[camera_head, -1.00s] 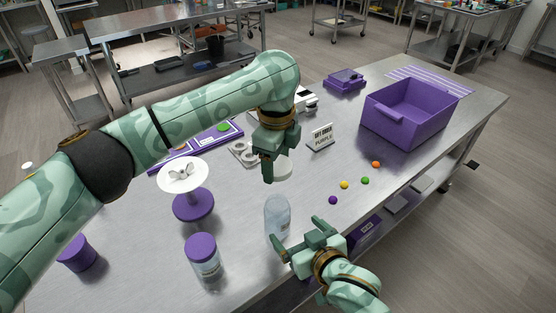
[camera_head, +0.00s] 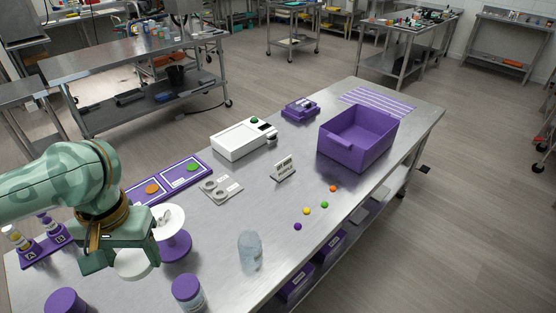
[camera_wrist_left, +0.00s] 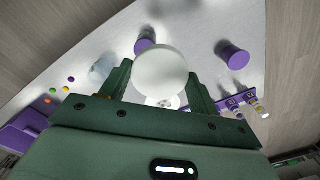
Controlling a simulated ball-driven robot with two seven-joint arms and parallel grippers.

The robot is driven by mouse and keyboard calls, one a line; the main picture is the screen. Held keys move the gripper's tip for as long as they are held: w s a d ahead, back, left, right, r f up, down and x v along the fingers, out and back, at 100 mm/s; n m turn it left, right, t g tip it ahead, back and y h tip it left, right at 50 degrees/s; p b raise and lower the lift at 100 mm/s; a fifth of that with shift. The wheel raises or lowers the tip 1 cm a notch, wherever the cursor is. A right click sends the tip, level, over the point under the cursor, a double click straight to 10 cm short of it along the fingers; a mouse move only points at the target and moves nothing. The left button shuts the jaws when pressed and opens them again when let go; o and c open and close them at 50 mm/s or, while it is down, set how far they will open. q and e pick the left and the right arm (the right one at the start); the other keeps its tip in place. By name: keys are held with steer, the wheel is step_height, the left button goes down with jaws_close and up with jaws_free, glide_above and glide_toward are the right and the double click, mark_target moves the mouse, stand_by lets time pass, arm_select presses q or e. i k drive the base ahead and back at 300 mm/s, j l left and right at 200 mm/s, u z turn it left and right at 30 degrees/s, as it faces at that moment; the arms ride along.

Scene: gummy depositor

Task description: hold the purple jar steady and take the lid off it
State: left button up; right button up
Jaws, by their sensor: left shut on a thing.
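My left gripper (camera_head: 120,257) is shut on a round white lid (camera_head: 133,266), held above the table at the left. In the left wrist view the lid (camera_wrist_left: 160,72) sits between the two fingers. A clear jar (camera_head: 250,253) stands upright, apart from both grippers; no lid shows on it. A jar with a purple top and a label (camera_head: 187,294) stands at the near edge, partly cut off. A plain purple cylinder (camera_head: 66,302) is at the bottom left; I cannot tell whether it is a jar. My right gripper is out of view.
A purple stand with a white plate (camera_head: 166,219) is right beside the left gripper. Table around the clear jar is bare.

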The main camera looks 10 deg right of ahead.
mark_target(249, 243)
steer(key=i+l, duration=0.3)
steer(key=l, duration=0.2)
steer(key=i+l, duration=0.25)
steer(key=l, duration=0.2)
steer(key=i+l, duration=0.3)
steer(key=l, duration=0.2)
steer(key=i+l+z, duration=0.1)
steer(key=i+l, duration=0.15)
steer(key=l, duration=0.25)
steer(key=i+l, duration=0.3)
steer(key=l, duration=0.15)
steer(key=i+l, duration=0.3)
steer(key=l, duration=0.15)
